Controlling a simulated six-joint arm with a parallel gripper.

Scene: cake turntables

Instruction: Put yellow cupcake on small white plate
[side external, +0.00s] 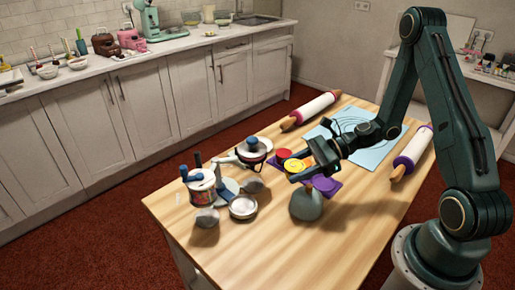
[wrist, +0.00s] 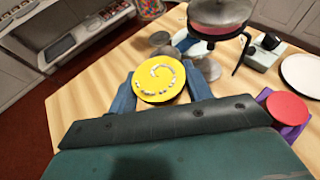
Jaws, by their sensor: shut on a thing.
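The yellow cupcake (wrist: 160,80) has a round yellow top with a curl of pale sprinkles. My gripper (wrist: 162,90) is shut on it, with one blue finger on each side. In the side view the yellow cupcake (side external: 297,165) is at the tips of my gripper (side external: 299,172), over the table near the purple tray; its height above the table is hard to judge. A white plate (wrist: 303,74) shows at the right edge of the wrist view, apart from the cupcake. My gripper partly hides the cupcake's sides.
A red cupcake (side external: 283,154) sits on the purple tray (side external: 325,186). Turntable gear (side external: 201,185), a small round pale dish (side external: 243,207) and a grey dome-shaped object (side external: 306,203) stand nearby. Two rolling pins (side external: 314,107) lie farther off. The table's front is clear.

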